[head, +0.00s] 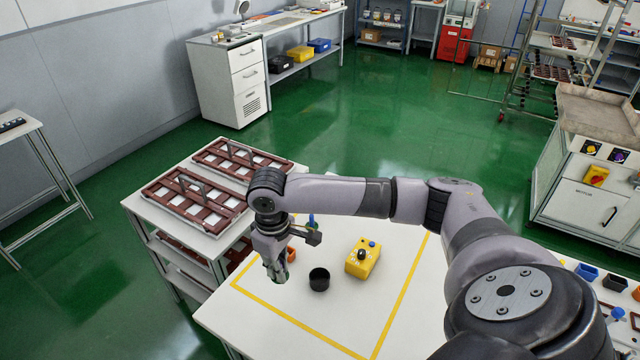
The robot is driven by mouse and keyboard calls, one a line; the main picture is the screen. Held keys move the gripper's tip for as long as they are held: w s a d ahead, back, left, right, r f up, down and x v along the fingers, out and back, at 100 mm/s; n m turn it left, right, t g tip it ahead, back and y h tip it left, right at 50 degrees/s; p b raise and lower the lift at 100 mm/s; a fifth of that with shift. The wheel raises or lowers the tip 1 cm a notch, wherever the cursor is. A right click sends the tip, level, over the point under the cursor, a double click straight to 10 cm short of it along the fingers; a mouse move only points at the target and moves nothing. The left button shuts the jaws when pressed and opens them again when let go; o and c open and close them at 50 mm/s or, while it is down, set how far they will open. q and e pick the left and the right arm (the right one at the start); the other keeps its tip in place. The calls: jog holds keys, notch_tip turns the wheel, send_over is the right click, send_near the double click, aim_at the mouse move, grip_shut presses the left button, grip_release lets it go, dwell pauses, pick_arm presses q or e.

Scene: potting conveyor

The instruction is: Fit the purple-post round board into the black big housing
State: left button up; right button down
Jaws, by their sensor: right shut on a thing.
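The black big housing (319,279) looks like a short open cup and stands upright on the white table, inside the yellow outline. My right gripper (277,272) is pointed down just left of the housing, apart from it. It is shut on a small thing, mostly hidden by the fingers. Greenish patches show at the fingertips, but I cannot tell whether they belong to the purple-post round board. No purple post can be made out on the table. My left gripper is not in view.
A yellow box (362,261) with black and blue knobs stands right of the housing. A small blue-topped thing (311,222) is partly hidden behind my arm. A rack with brown trays (195,198) adjoins at left. Small bins (586,272) line the right. The table's front part is clear.

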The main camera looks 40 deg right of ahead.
jog(key=d+n+p, duration=0.1)
jog(key=d+p, duration=0.3)
jog(key=d, duration=0.4)
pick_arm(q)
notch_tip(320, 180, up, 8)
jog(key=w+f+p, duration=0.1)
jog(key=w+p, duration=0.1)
pick_arm(e)
jog(key=b, duration=0.7)
send_over(320, 280)
jog(key=shift+n, duration=0.4)
jog(key=f, duration=0.8)
jog(key=shift+s+a+f, duration=0.1)
jog(key=shift+s+a, duration=0.2)
jog(key=shift+f+b, duration=0.65)
jog(key=shift+b, duration=0.2)
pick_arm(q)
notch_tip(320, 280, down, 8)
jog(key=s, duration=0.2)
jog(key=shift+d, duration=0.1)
pick_arm(e)
jog(key=c, duration=1.6)
grip_release()
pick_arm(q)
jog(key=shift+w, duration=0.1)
pick_arm(e)
jog(key=shift+o, duration=0.2)
